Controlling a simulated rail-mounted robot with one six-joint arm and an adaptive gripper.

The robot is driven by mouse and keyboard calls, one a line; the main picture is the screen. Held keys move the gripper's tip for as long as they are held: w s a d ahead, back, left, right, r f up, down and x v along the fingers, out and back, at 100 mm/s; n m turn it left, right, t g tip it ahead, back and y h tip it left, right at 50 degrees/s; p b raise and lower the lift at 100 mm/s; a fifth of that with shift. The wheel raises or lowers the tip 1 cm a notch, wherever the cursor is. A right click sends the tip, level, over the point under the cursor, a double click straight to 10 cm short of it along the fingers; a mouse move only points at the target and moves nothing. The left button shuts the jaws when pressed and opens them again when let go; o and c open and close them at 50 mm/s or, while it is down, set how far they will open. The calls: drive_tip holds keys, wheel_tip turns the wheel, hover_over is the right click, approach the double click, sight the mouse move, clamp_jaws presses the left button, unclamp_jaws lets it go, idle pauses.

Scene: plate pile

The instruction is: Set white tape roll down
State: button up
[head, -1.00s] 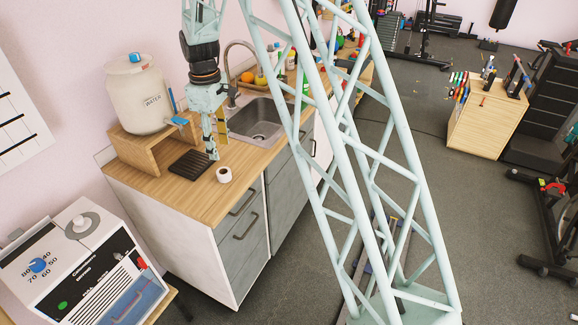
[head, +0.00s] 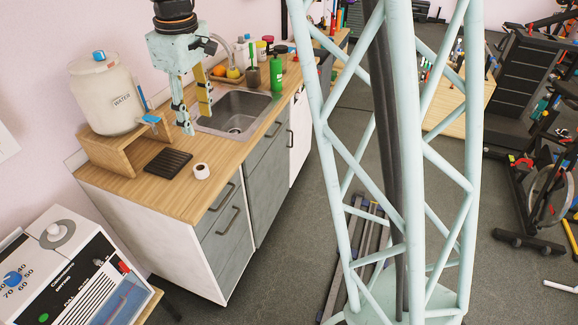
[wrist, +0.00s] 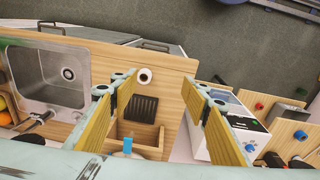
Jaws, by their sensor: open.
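The white tape roll (head: 202,171) lies on the wooden counter (head: 130,193), beside the dark ribbed mat and close to the counter's front edge. It also shows in the wrist view (wrist: 145,76), between the counter edge and the mat, with its dark core visible. My gripper (head: 198,122) is raised above the counter, behind the roll and near the sink. In the wrist view its two yellow-padded fingers (wrist: 163,95) are wide apart with nothing held between them. The roll is apart from both fingers.
A dark ribbed mat (head: 168,161) lies left of the roll, before the water jug (head: 107,97) on its wooden stand (head: 117,150). The sink (head: 234,113) is to the right, with a green bottle (head: 276,76) behind it. Bare counter lies around the roll.

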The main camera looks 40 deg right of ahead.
drive_tip(key=s+r+m+t, duration=0.1)
drive_tip(key=s+r+m, duration=0.1)
drive_tip(key=s+r, duration=0.6)
drive_tip(key=s+r+m+t, duration=0.1)
drive_tip(key=s+r, duration=0.4)
drive_tip(key=s, duration=0.7)
drive_tip(key=s+m, duration=0.4)
drive_tip(key=s, duration=1.8)
drive_tip(key=shift+d+f+t, duration=0.15)
drive_tip(key=shift+f+t, duration=0.1)
drive_tip(key=shift+t, duration=0.15)
drive_tip(key=shift+s, duration=0.15)
drive_tip(key=shift+f, duration=0.1)
drive_tip(key=shift+f+b, duration=1.95)
drive_tip(key=shift+b, duration=0.25)
